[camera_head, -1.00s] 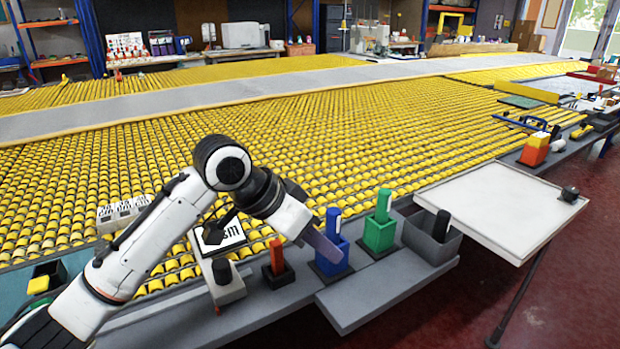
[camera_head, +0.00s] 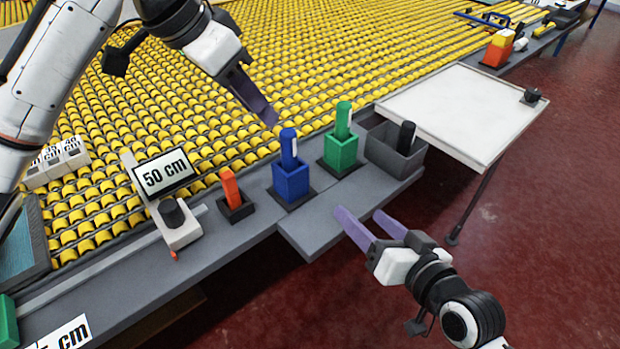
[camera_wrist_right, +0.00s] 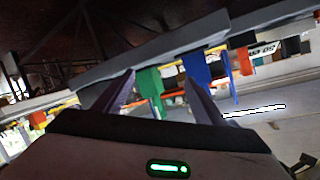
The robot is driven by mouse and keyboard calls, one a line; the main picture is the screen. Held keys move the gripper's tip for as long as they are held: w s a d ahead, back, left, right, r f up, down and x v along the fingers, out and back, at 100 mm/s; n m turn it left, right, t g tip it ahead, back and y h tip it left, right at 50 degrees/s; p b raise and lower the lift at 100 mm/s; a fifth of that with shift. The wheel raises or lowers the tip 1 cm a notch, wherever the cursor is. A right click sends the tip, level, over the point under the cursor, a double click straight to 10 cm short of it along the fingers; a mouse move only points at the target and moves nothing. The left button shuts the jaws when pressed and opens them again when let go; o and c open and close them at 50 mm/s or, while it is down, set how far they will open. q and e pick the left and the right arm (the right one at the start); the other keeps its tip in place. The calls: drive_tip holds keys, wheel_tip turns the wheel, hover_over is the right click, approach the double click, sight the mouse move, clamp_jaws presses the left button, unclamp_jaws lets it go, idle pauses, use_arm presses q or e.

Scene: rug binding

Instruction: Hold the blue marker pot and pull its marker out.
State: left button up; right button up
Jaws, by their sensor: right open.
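The blue marker pot (camera_head: 291,184) stands upright on a dark base on the grey ledge, and the blue marker (camera_head: 289,150) stands upright in it. My left gripper (camera_head: 272,120) is above and behind the pot, close to the marker's top but seemingly apart from it. Its fingers overlap from this angle, so their gap is hidden. My right gripper (camera_head: 362,213) is open and empty, in front of the ledge and to the right of the blue pot. In the right wrist view, the blue pot (camera_wrist_right: 196,72) shows beyond its spread fingers.
A green pot (camera_head: 341,152) with a green marker stands right of the blue one; an orange marker (camera_head: 229,186) in a dark holder stands left. A grey bin (camera_head: 381,155) and white side table (camera_head: 455,110) lie further right. The "50 cm" sign (camera_head: 166,175) is left.

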sight(288, 146)
drive_tip(key=w+a+r+n+y, duration=0.1)
drive_tip(key=w+a+n, duration=0.1)
drive_tip(key=a, duration=0.1)
drive_tip(key=w+a+r+n+g+y, duration=0.1)
drive_tip(key=w+a+n, duration=0.1)
drive_tip(key=a+n, duration=0.1)
drive_tip(key=w+a+r+n+y, duration=0.1)
drive_tip(key=w+a+r+n, duration=0.1)
drive_tip(key=a+n, duration=0.1)
drive_tip(key=shift+w+a+g, duration=0.3)
drive_tip(key=shift+g, duration=0.1)
drive_tip(key=shift+n, duration=0.3)
drive_tip(key=x, duration=1)
drive_tip(key=shift+a, duration=0.25)
use_arm(q)
drive_tip(key=shift+w, duration=0.1)
use_arm(e)
drive_tip(key=c, duration=1.3)
use_arm(q)
drive_tip(key=o, duration=0.4)
drive_tip(key=shift+c, duration=0.2)
drive_tip(key=d+n, duration=0.1)
drive_tip(key=n+y, duration=0.1)
drive_tip(key=shift+d+f+n+y, duration=0.2)
drive_tip(key=shift+d+n+y, duration=0.1)
drive_tip(key=shift+d+n, duration=0.1)
drive_tip(key=x, duration=1.1)
drive_tip(key=shift+f, duration=0.4)
